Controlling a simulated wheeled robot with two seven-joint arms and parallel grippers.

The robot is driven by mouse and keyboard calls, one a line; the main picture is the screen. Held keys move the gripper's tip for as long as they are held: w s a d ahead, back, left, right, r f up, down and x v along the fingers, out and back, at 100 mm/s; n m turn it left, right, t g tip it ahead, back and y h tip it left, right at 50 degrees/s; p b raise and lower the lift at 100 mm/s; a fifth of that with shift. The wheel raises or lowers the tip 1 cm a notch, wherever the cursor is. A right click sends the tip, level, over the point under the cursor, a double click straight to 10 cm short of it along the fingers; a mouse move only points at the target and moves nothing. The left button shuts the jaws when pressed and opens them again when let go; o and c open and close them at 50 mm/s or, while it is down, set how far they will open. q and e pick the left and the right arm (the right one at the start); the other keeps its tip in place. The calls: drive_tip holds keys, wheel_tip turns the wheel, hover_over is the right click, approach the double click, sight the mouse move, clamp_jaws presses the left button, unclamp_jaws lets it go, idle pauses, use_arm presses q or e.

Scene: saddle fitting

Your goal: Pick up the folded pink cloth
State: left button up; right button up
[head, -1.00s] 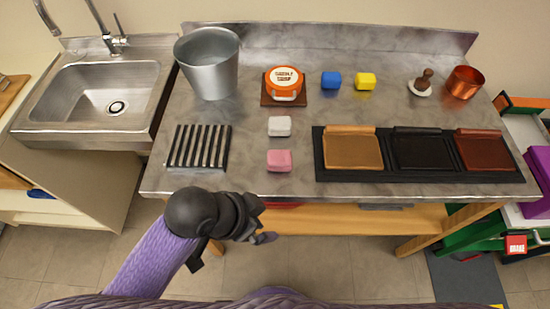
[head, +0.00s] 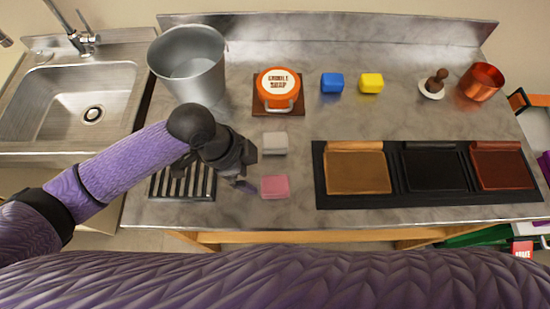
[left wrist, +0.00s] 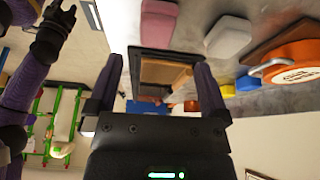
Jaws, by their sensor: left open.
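The folded pink cloth (head: 275,187) lies flat near the front of the metal worktop, in front of the folded white cloth (head: 274,143). My left gripper (head: 249,171) is just left of the pink cloth, open and empty, apart from it as far as I can tell. In the left wrist view the open fingers (left wrist: 158,64) have nothing between them, and the pink cloth (left wrist: 158,20) shows beyond them at the top. A dark gripper on a purple arm, seemingly my right one (left wrist: 52,36), shows at the left of that view; its jaws are too small to read.
A slatted rack (head: 183,184) lies under my left forearm. A metal bucket (head: 187,62), an orange saddle soap tin (head: 278,88), and blue (head: 332,82) and yellow (head: 371,83) blocks stand behind. A black tray (head: 321,183) with leather panels lies to the right.

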sight(271, 184)
use_arm(q)
drive_tip(key=b+x, duration=0.1)
drive_tip(key=x, duration=0.4)
drive_tip(key=d+b+x, duration=0.1)
drive_tip(key=b+x, duration=0.1)
drive_tip(key=x, duration=0.2)
drive_tip(key=shift+s+d+f, duration=0.15)
drive_tip(key=shift+s+f, duration=0.05)
drive_tip(key=c, duration=1.1)
wheel_tip(271, 184, up, 10)
drive_tip(key=p, duration=0.3)
drive_tip(key=shift+c, duration=0.3)
